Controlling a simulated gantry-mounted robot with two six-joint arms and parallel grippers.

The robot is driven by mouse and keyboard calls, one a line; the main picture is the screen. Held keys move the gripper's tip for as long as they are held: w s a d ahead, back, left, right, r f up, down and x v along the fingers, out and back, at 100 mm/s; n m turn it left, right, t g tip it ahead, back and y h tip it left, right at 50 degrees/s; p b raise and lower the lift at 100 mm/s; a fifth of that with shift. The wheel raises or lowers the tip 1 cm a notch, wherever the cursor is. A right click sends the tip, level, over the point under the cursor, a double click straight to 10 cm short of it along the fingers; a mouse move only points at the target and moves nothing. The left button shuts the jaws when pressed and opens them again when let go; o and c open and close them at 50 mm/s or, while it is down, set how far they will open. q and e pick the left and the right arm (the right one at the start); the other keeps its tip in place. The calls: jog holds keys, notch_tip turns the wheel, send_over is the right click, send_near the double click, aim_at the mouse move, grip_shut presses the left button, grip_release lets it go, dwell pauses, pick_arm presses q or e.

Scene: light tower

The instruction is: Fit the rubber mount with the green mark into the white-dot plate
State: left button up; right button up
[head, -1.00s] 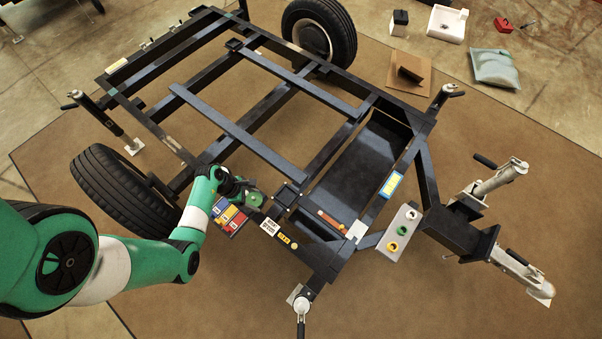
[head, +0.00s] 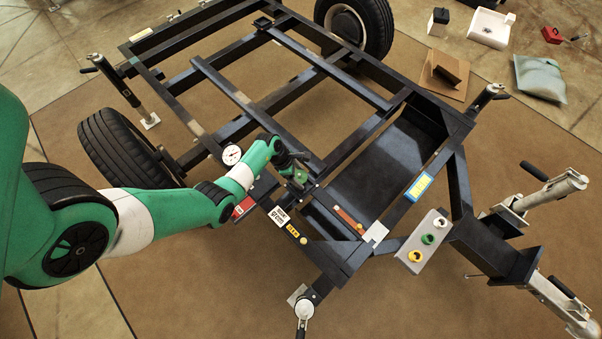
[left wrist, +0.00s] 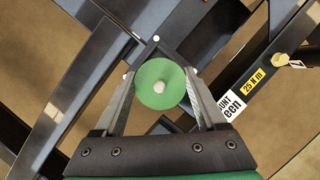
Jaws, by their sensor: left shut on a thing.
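My left gripper (head: 297,172) is shut on the rubber mount with the green mark, seen as a green disc (left wrist: 158,92) with a pale stud at its centre. It also shows as a small green patch in the head view (head: 300,177). The fingers (left wrist: 160,95) grip it from both sides. Below and just beyond it is a dark plate (left wrist: 150,55) on the trailer frame, with small white dots around its edge. The mount covers most of this plate, and I cannot tell whether they touch. My right gripper is not in view.
The black trailer frame (head: 240,97) has open gaps between its beams. A white label (head: 280,215) and a yellow label (head: 293,231) lie near the plate. A red holder (head: 243,207) is partly behind my arm. A grey block (head: 437,222) with coloured rings stands to the right.

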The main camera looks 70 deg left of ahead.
aim_at(301, 179)
pick_arm(q)
jog(key=b+x, duration=0.3)
jog(key=x, duration=0.1)
jog(key=shift+s+a+f, duration=0.2)
jog(key=shift+s+a, duration=0.05)
jog(key=shift+a, duration=0.05)
jog(key=shift+s+r, duration=0.1)
jog(key=shift+r, duration=0.05)
jog(key=o, duration=1.6)
jog(key=shift+c, duration=0.2)
jog(key=p+v, duration=0.9)
jog(key=v, duration=0.3)
